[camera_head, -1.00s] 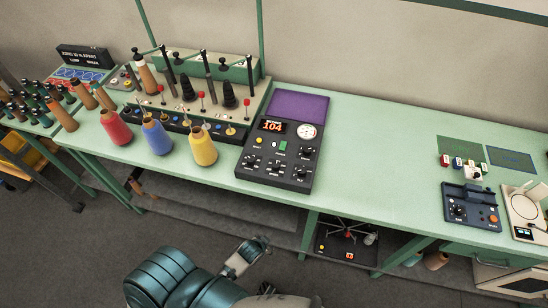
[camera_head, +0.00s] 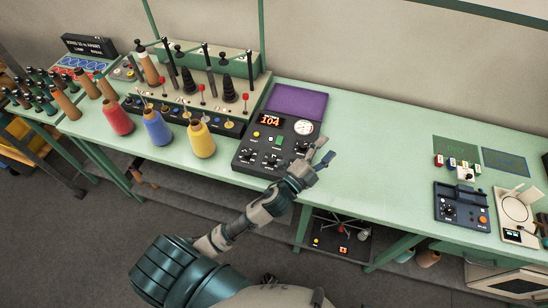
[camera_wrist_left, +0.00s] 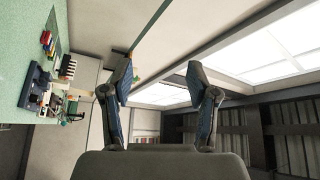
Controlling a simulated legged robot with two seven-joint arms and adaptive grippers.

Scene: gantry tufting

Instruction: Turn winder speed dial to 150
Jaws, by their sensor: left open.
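The black control panel (camera_head: 249,144) stands near the front edge of the green bench. Its red display (camera_head: 269,120) reads 104, and a round white gauge (camera_head: 303,128) sits at its upper right. Black dials show on its lower part, including a left dial (camera_head: 246,155) and a middle dial (camera_head: 271,161); their labels are too small to read. My left gripper (camera_head: 323,154) is open and empty beside the panel's right edge, its wrist covering the lower right corner. In the left wrist view its fingers (camera_wrist_left: 158,78) are spread with nothing between them.
Red, blue and yellow yarn cones (camera_head: 202,140) stand left of the panel. A purple mat (camera_head: 297,99) lies behind it. A dark blue device (camera_head: 461,207) and a white scale (camera_head: 518,213) stand far right. The bench between is clear.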

